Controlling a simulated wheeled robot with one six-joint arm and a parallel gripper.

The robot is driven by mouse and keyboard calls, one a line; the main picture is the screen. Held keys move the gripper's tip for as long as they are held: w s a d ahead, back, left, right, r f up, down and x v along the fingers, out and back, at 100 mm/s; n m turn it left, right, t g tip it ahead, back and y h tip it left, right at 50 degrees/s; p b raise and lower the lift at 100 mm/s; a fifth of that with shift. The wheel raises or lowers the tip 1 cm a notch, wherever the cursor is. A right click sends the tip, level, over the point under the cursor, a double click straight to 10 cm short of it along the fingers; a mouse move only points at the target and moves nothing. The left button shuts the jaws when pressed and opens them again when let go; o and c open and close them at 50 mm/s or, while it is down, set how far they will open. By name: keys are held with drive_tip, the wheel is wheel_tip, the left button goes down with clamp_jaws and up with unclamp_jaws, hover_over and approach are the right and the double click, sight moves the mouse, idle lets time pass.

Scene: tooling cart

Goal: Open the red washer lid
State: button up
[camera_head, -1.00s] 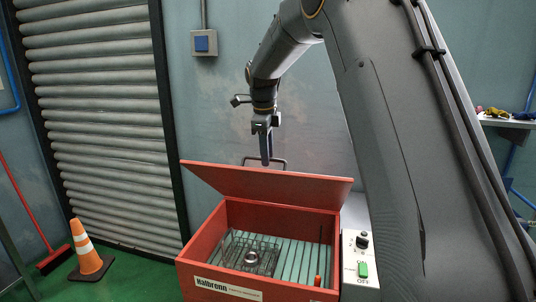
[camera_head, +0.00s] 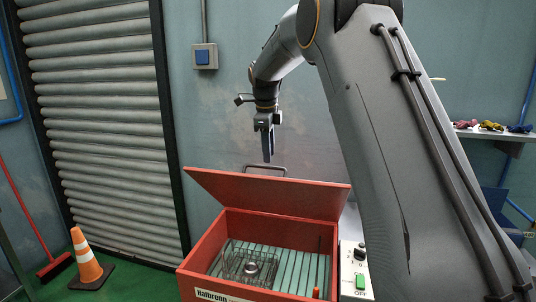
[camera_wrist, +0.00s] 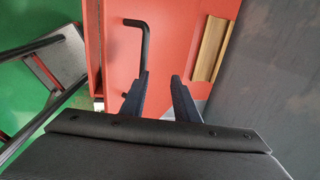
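The red washer (camera_head: 202,262) stands in the lower middle of the head view. Its red lid (camera_head: 265,194) is raised and tilted up at the back, exposing the inside. A dark bar handle (camera_head: 280,168) stands at the lid's upper edge; a dark bent bar also shows against red in the wrist view (camera_wrist: 145,45). My gripper (camera_head: 267,160) points down just above the handle in the head view. In the wrist view its fingers (camera_wrist: 160,85) are apart with nothing between them. The bent bar lies beyond the left fingertip, apparently not gripped.
A wire basket (camera_head: 238,265) with a metal ring-shaped part sits inside the washer. A control panel (camera_head: 352,282) with a knob and green switch is at its right. An orange cone (camera_head: 86,258) and red broom (camera_head: 54,266) stand left. A shelf (camera_head: 490,133) is at right.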

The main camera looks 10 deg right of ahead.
drive_tip(key=shift+w+d+r+p, duration=0.25)
drive_tip(key=shift+w+r+p, duration=0.2)
drive_tip(key=shift+r, duration=0.25)
drive_tip(key=shift+w+d+r+p, duration=0.2)
drive_tip(key=shift+w+r+p, duration=0.2)
drive_tip(key=shift+r, duration=0.25)
drive_tip(key=shift+s, duration=0.1)
